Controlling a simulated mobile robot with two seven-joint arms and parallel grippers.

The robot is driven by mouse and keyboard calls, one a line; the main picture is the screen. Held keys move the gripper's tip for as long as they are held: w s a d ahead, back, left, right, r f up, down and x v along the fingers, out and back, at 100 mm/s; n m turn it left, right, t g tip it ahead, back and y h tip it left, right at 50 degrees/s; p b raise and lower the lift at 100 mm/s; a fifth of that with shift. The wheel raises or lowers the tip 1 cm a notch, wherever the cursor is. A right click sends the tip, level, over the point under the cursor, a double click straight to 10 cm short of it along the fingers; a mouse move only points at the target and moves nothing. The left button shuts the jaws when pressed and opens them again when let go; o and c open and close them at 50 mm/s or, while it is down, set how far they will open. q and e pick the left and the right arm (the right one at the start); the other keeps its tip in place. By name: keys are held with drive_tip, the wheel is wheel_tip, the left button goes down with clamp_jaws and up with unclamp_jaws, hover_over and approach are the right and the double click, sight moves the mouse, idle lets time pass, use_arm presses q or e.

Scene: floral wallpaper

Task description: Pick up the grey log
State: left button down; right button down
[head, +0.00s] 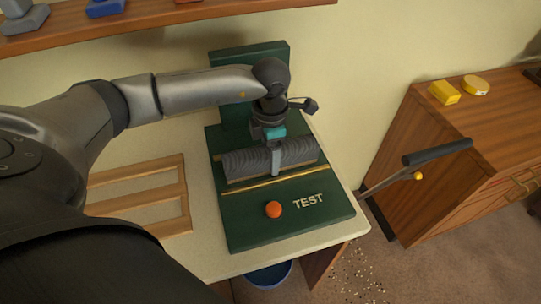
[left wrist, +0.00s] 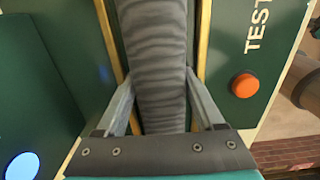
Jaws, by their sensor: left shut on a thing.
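The grey log (head: 248,160) is a ridged, dark grey half-round piece lying lengthwise on the green test stand (head: 250,225), along its gold strip. My left gripper (head: 276,172) is over the log from above, with its fingers shut on the log's sides. In the left wrist view the log (left wrist: 154,60) runs up between the two fingers (left wrist: 155,98) of the gripper. I cannot tell whether the log is lifted off the stand. My right gripper is not in view.
An orange button (head: 273,209) and the word TEST are on the stand's front part. A wooden rack (head: 140,200) lies to the left on the table. A black-handled lever (head: 437,153) stands at the right, by a wooden cabinet (head: 450,190) with yellow items. A shelf (head: 150,18) hangs above.

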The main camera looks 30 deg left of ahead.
use_arm(q)
drive_tip(key=shift+r, duration=0.15)
